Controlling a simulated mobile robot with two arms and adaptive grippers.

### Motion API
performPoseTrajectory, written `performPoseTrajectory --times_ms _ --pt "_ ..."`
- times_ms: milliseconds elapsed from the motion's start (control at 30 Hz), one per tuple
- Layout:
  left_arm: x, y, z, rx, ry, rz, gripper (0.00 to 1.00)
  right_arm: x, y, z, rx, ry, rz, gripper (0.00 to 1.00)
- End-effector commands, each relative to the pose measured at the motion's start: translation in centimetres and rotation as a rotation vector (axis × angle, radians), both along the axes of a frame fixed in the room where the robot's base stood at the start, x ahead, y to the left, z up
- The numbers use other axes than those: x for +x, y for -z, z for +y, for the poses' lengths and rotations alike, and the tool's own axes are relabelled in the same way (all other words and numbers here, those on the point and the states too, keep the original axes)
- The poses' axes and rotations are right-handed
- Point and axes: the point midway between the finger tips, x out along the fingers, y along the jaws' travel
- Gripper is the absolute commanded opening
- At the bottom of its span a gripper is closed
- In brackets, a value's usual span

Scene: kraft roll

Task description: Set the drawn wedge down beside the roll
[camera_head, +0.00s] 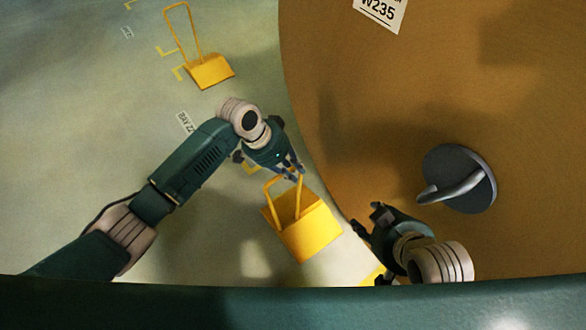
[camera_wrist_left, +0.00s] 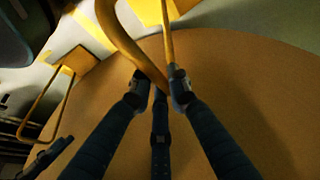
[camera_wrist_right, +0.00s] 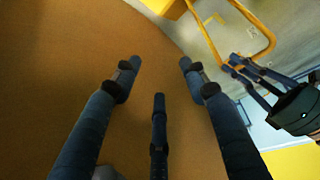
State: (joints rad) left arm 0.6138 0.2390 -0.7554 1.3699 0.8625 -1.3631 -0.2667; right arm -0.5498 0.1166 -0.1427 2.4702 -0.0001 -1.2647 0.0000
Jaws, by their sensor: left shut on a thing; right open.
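The drawn wedge (camera_head: 312,236) is a yellow block with a yellow loop handle. It is left of the big brown roll (camera_head: 400,130) in the head view, close to its lower left edge. My left gripper (camera_head: 294,172) is shut on the top of its handle; the handle (camera_wrist_left: 128,45) also shows between the fingers in the left wrist view. I cannot tell whether the wedge touches the floor or hangs above it. My right gripper (camera_head: 368,218) is open and empty in front of the roll; the right wrist view also shows the held handle (camera_wrist_right: 250,22).
Another yellow wedge (camera_head: 210,72) with an upright handle stands on the floor at upper left, by yellow floor marks. A yellow piece (camera_head: 375,276) is partly hidden by my right gripper. A grey hub with a peg (camera_head: 470,180) is on the roll's face. Floor left of the held wedge is clear.

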Motion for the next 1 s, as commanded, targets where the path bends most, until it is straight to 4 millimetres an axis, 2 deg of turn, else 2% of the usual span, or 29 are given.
performPoseTrajectory --times_ms 700,1000 --pt "0.3 -0.4 -0.3 -0.006 0.001 -0.007 0.00 -1.4 0.7 -0.5 -0.014 0.005 0.061 0.43" --pt "0.3 -0.4 -0.3 -0.006 0.001 -0.007 0.00 -1.4 0.7 -0.6 -0.015 0.004 0.061 0.43"
